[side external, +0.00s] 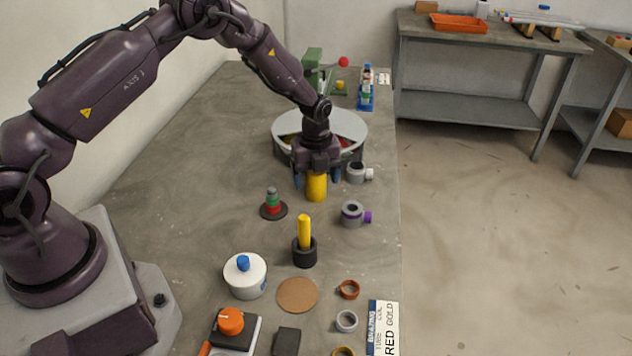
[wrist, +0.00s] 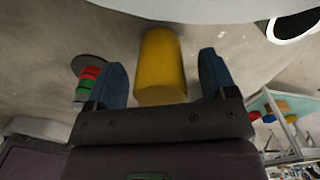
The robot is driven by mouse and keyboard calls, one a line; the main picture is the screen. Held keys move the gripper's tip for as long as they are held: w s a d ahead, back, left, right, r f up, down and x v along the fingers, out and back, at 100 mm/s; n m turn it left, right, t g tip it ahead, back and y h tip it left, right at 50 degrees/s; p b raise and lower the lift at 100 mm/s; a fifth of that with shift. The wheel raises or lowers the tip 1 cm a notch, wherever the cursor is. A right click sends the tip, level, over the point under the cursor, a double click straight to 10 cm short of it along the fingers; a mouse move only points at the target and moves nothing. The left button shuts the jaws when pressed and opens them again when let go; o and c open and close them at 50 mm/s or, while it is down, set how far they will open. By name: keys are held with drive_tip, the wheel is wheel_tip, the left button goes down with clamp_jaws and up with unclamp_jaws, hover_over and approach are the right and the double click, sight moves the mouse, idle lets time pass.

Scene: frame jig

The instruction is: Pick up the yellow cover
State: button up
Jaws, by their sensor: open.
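The yellow cover (side external: 316,188) is an upright yellow cylinder on the grey bench, in front of the round grey bin. In the wrist view the yellow cover (wrist: 161,68) lies between the two blue fingers, with a gap on each side. My gripper (side external: 317,180) points down over it, fingers apart, one on either side. My gripper also shows in the wrist view (wrist: 165,80), open, with nothing clamped. A second yellow piece, a thin rod (side external: 304,231), stands in a black holder (side external: 304,254) nearer the camera.
A grey fitting with a white end (side external: 357,173) sits close right of my gripper. A grey and purple fitting (side external: 352,214) is nearer. The round bin (side external: 286,122) stands just behind. A stack of coloured rings (side external: 272,204) is to the left. Bench at left is clear.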

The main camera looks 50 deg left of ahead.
drive_tip(key=shift+f, duration=0.6)
drive_tip(key=c, duration=1)
drive_tip(key=shift+r, duration=0.15)
